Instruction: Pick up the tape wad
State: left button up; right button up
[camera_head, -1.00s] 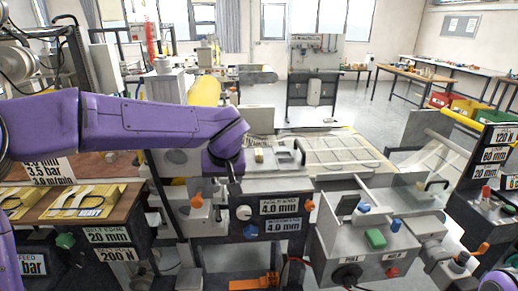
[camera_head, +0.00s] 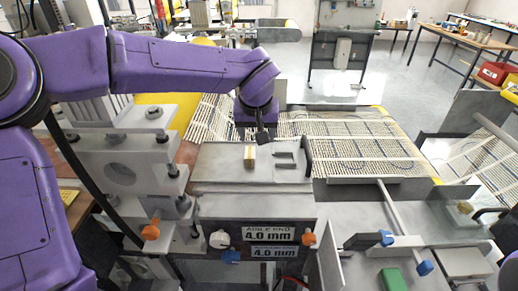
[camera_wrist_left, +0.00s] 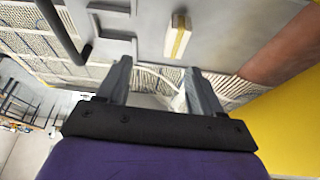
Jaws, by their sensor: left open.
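The tape wad (camera_head: 249,156) looks like a small tan and whitish block. It lies on a grey metal plate (camera_head: 215,165) in the middle of the head view. In the wrist view the wad (camera_wrist_left: 178,37) is beyond my fingertips, a little right of the middle between them. My left gripper (camera_head: 262,137) is just behind and to the right of the wad in the head view. In the wrist view its two fingers (camera_wrist_left: 156,68) are apart with nothing between them. The gripper does not touch the wad. My right gripper is not seen.
Mesh sheets (camera_head: 350,145) spread behind and to the right. Grey blocks with knobs (camera_head: 130,165) stand at left. A second small tan block (camera_head: 464,207) sits far right.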

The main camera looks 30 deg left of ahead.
aim_at(252, 151)
pick_arm(q)
jog(key=shift+s+a+f+p, duration=0.3)
jog(key=shift+s+a+f, duration=0.7)
jog(key=shift+s+f, duration=0.1)
jog(key=x, duration=0.3)
jog(key=w+x, duration=0.1)
jog(key=x, duration=0.1)
jog(key=shift+w+f+p, duration=0.15)
jog(key=shift+w+p, duration=0.15)
jog(key=shift+p, duration=0.1)
jog(key=shift+w+d+f, duration=0.1)
jog(key=shift+w+f, duration=0.1)
jog(key=shift+s+d+r, duration=0.1)
jog(key=shift+s+r, duration=0.2)
jog(key=shift+s, duration=0.15)
jog(key=shift+c, duration=0.3)
jog(key=shift+s, duration=0.15)
jog(key=c, duration=0.5)
jog(key=shift+a, duration=0.2)
jog(key=c, duration=0.5)
jog(key=shift+c, duration=0.3)
jog(key=shift+d+f, duration=0.1)
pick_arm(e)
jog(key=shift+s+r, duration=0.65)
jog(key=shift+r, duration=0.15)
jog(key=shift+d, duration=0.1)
